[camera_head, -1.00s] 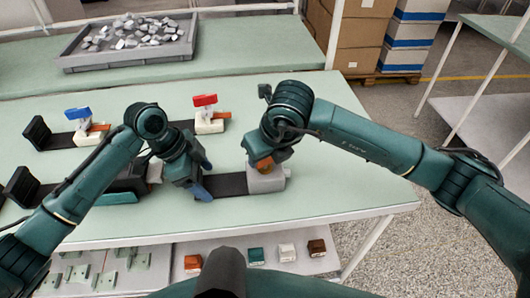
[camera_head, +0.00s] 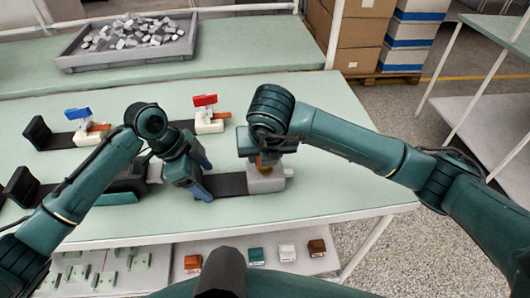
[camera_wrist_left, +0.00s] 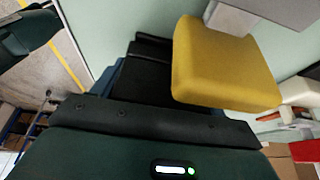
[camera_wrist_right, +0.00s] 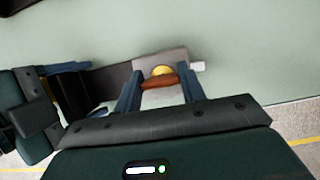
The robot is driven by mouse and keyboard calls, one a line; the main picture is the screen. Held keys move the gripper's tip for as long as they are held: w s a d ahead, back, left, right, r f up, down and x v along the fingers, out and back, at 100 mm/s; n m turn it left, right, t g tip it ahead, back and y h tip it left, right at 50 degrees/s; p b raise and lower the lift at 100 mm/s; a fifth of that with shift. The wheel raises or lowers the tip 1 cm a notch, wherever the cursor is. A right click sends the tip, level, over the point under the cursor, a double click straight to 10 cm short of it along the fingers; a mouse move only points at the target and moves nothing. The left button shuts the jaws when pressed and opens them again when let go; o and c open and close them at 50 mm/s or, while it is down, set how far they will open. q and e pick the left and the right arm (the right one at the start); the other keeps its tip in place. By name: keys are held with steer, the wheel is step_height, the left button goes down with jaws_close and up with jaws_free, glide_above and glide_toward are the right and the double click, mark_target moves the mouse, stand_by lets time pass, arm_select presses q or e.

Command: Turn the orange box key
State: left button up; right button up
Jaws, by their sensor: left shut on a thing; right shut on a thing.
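The orange key (camera_wrist_right: 160,82) is a short bar in front of a round yellow boss (camera_wrist_right: 162,71) on a grey box (camera_wrist_right: 181,62). My right gripper (camera_wrist_right: 160,95) is shut on the key, one blue finger at each side. In the head view the grey box (camera_head: 266,183) stands at the right end of a black strip (camera_head: 230,184), under the right gripper (camera_head: 262,160). My left gripper (camera_head: 203,182) is at the strip's left end, shut on a black upright plate (camera_wrist_left: 140,72), mostly hidden. A yellow block (camera_wrist_left: 222,70) on a grey stem looms close in the left wrist view.
Behind stand white boxes with a red flag (camera_head: 205,100) and a blue flag (camera_head: 78,114). A grey tray of pale pieces (camera_head: 70,66) is on the back table. Small coloured blocks (camera_head: 256,255) lie on the lower shelf. The table right of the grey box is clear.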

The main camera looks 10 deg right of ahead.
steer(key=o, duration=1)
steer(key=v, duration=1.2)
arm_select(q)
steer(key=o, duration=1.4)
steer(key=shift+c, duration=0.2)
